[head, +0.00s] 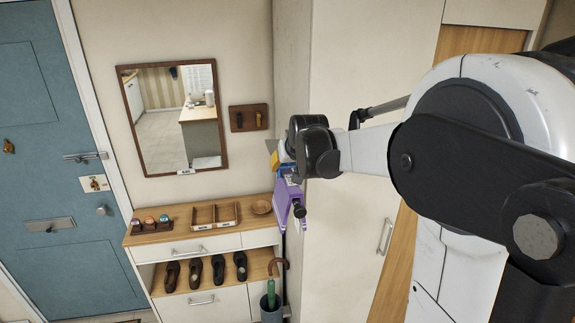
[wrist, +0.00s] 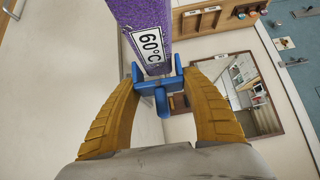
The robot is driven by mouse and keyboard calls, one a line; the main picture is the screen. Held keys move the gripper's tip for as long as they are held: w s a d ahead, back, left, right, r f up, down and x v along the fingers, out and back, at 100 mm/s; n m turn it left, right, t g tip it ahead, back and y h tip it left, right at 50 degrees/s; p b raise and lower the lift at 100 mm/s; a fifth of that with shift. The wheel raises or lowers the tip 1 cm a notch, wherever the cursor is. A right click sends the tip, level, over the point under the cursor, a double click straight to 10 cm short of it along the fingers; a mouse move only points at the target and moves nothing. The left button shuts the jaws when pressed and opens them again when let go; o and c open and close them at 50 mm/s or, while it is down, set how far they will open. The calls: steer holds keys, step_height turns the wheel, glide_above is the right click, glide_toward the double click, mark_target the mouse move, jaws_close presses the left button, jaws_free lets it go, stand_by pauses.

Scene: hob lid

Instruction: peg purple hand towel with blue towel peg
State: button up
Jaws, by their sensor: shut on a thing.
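My gripper (wrist: 153,90) has its yellow fingers closed on the blue towel peg (wrist: 160,98) in the wrist view. The purple hand towel (wrist: 145,18) bears a white "60°C" label. Its near edge lies right at the peg's prongs; I cannot tell whether the peg grips the cloth. In the head view, my gripper (head: 278,158) is beside the tall cream cabinet, and the purple towel (head: 291,196) shows just below it, partly covered by dark parts.
The tall cream cabinet (head: 345,230) stands close behind the arm. A wall mirror (head: 174,117) and a dark hook board (head: 249,118) hang to the left. Below is a shoe cabinet (head: 204,240) with shoes and trays. A blue door (head: 50,180) is at far left.

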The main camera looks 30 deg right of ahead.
steer(key=shift+f+b, duration=0.3)
steer(key=shift+f, duration=0.15)
steer(key=o, duration=0.9)
steer(key=shift+r, duration=0.3)
steer(key=shift+r+p, duration=2.25)
steer(key=shift+r, duration=1)
